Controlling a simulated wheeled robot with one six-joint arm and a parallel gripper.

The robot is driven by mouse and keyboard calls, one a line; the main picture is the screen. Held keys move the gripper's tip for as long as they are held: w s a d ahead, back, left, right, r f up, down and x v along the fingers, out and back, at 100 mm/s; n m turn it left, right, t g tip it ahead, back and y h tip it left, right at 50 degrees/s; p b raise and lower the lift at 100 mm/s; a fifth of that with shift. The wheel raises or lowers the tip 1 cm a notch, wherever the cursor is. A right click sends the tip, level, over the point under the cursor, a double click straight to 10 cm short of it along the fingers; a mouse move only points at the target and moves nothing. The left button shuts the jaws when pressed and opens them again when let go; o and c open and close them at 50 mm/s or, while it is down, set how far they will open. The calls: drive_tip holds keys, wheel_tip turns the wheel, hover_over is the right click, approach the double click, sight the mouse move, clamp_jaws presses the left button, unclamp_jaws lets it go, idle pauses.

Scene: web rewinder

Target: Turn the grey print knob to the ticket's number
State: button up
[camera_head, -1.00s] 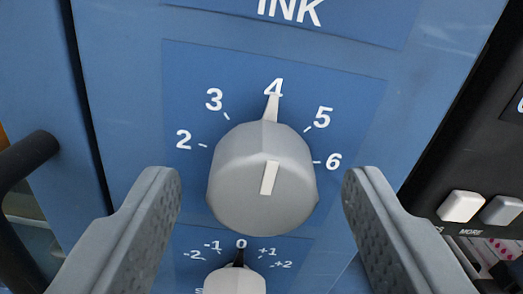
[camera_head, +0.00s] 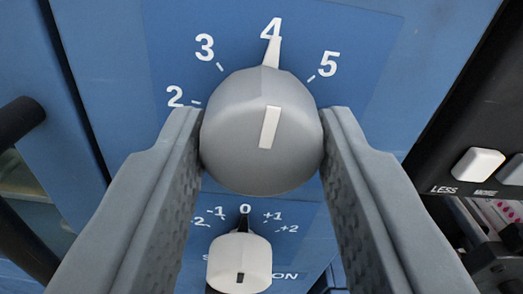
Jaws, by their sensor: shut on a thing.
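The grey print knob (camera_head: 238,125) sits on a blue panel (camera_head: 115,60) below the numbers 2, 3, 4 and 5. Its white pointer is at 4; the 6 is hidden behind my right finger. My gripper (camera_head: 262,135) is shut on the knob, with one grey finger against its left side and one against its right. The ticket is not in view.
A smaller pale knob (camera_head: 240,262) with a scale from -2 to +2 is just below, its pointer at 0. A dark panel with a white button (camera_head: 478,164) marked LESS is at the right. A black handle (camera_head: 22,122) is at the left.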

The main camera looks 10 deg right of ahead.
drive_tip(key=m, duration=0.4)
drive_tip(key=shift+m, duration=1.6)
drive_tip(key=o, duration=1)
drive_tip(key=s, duration=1.7)
drive_tip(key=shift+s, duration=0.2)
